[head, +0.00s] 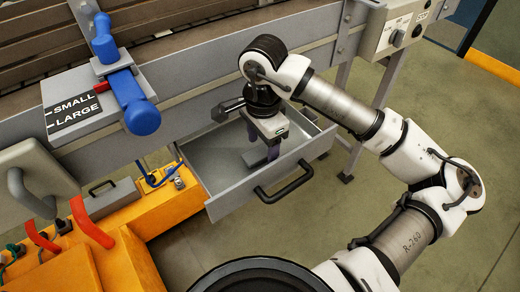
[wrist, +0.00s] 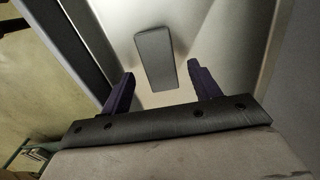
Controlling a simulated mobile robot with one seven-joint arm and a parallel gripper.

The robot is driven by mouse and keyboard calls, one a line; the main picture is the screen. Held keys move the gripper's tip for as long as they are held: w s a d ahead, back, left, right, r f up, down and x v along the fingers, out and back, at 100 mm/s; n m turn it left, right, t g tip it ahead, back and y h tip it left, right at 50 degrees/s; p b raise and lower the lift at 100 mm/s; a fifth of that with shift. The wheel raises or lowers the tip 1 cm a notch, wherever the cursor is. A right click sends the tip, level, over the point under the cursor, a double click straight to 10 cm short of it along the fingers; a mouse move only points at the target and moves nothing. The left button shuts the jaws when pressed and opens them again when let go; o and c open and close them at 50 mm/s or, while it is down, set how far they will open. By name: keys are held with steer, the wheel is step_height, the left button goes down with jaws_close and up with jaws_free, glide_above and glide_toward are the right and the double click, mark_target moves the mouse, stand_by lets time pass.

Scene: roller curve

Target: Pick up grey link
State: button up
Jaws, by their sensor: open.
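The grey link (wrist: 155,58) is a plain oblong grey block lying on the light floor of the open drawer in the wrist view. My gripper (wrist: 160,88) is open, with its two purple fingers apart and the link ahead of the gap between them. The link is not touched by either finger. In the head view my gripper (head: 267,158) points down into the drawer (head: 237,200).
The drawer's walls stand around my gripper, with a black handle (head: 285,184) on its front. The conveyor's grey side rail (head: 195,112) is close behind my wrist. A blue lever (head: 133,100) and an orange base (head: 150,212) are to the left. Open floor lies in front.

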steer(key=shift+f, duration=0.8)
steer(key=c, duration=1.1)
steer(key=shift+r, duration=0.1)
